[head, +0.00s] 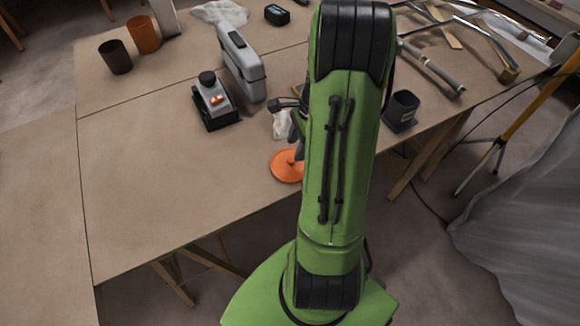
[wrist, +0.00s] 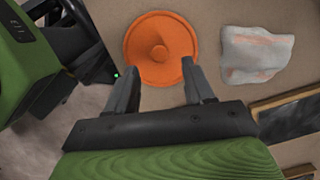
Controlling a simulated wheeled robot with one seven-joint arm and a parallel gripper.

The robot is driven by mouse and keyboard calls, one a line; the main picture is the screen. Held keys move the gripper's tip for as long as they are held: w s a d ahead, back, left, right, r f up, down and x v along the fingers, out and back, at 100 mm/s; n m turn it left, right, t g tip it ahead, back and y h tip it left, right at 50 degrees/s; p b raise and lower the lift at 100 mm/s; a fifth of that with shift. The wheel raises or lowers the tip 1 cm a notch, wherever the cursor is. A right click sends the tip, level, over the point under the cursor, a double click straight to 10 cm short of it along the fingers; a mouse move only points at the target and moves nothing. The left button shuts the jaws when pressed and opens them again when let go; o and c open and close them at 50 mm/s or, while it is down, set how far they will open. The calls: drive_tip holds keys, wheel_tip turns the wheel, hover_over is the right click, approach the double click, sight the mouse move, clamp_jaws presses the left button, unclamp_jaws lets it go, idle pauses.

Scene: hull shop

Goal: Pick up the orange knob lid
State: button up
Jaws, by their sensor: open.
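The orange knob lid (head: 286,166) lies on the brown table near its front edge, partly hidden by my green arm in the head view. In the wrist view the lid (wrist: 161,50) shows as a round orange disc with a small knob at its middle. My gripper (wrist: 162,75) is open and empty, and its two grey fingers point toward the lid, with the tips near the lower part of its disc. I cannot tell whether the fingers touch it. In the head view my arm mostly hides the gripper (head: 297,143).
A crumpled pale cloth (wrist: 256,54) lies to the right of the lid. The table's left front is bare.

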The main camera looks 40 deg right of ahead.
sight(291, 159)
drive_tip(key=b+x, duration=0.2)
drive_tip(key=x, duration=0.3)
drive_tip(key=shift+f, duration=0.1)
clamp_jaws()
